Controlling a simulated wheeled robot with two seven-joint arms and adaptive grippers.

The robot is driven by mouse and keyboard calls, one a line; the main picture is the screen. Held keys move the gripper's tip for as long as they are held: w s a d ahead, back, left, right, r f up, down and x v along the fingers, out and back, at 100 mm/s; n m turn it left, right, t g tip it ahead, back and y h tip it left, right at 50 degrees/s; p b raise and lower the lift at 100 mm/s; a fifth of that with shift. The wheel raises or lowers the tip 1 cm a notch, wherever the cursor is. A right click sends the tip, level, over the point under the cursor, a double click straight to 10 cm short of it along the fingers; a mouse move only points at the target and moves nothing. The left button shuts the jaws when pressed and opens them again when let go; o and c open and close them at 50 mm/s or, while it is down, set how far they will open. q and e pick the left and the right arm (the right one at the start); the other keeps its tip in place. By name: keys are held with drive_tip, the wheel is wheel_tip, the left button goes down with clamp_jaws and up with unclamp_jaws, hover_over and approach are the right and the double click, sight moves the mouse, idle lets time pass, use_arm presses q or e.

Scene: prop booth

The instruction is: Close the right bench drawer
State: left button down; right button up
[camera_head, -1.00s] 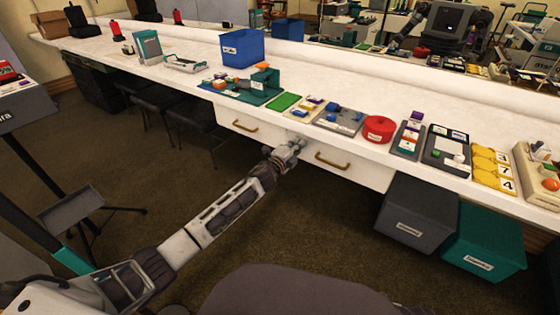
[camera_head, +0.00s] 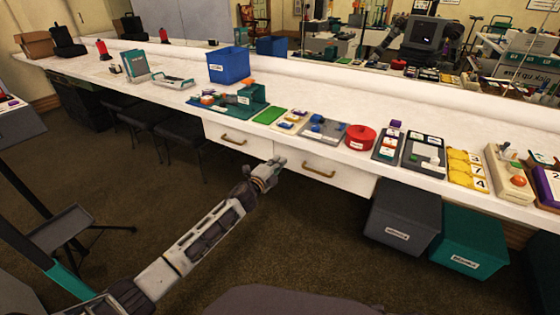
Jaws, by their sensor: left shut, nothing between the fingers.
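The right bench drawer (camera_head: 345,178) has a white front with a brass-coloured bar handle (camera_head: 319,173). It sits under the white bench top, and I cannot tell from this angle whether it stands slightly out. My left gripper (camera_head: 279,163) is shut and empty, at the left end of this drawer's front, left of the handle. It hides part of the edge there, and I cannot tell whether it touches the front. My right gripper is out of view.
A left drawer (camera_head: 213,132) with a similar handle is beside it. A grey bin (camera_head: 403,215) and a teal bin (camera_head: 474,240) stand below the bench to the right. Several trays and a red round tin (camera_head: 360,138) sit on the bench (camera_head: 300,95). Stools stand at left.

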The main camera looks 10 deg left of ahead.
use_arm(q)
drive_tip(key=p+v, duration=0.2)
drive_tip(key=v, duration=0.7)
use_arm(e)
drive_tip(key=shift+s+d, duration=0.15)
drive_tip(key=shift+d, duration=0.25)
use_arm(q)
drive_tip(key=shift+r, duration=0.1)
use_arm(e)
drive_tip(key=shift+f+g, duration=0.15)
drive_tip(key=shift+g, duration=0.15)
